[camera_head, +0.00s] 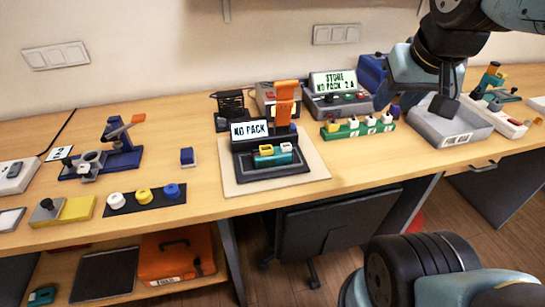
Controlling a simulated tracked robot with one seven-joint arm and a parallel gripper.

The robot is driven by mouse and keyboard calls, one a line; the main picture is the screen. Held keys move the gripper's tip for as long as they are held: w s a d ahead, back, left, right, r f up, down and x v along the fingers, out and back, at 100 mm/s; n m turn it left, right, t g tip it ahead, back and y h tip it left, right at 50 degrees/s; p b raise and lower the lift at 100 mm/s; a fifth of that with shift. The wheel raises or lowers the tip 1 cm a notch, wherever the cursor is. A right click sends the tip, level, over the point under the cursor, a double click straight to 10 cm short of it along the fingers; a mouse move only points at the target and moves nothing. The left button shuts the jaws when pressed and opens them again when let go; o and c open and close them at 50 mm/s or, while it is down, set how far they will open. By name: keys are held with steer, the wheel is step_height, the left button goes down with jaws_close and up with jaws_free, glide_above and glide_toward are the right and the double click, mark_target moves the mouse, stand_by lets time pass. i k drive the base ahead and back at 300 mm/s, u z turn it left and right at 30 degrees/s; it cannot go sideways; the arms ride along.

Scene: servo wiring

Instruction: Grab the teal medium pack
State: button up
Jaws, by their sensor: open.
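A teal block (273,159) with a yellow and a white connector on top sits in the black station (300,174), below a small screen reading "NO PACK" (249,130). A smaller dark teal item (42,296) lies on the lower shelf at the bottom left. I cannot tell for sure which of these is the medium pack. My gripper (444,108) hangs at the right, pointing down over the grey bin (462,136), well apart from both teal items. It is open, and I see nothing held in it.
A green strip with white connectors (357,129) lies between the station and the bin. Behind it stands a box with a screen about the store (334,82). An orange upright part (286,103) rises behind the station. A dark chair (338,222) stands below the table edge.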

mark_target(267, 156)
steer(key=u, duration=1.35)
steer(key=i, duration=0.1)
steer(key=z, duration=3.4)
steer(key=k, duration=1.3)
steer(key=u, duration=0.75)
steer(key=i, duration=0.5)
steer(key=u, duration=0.05)
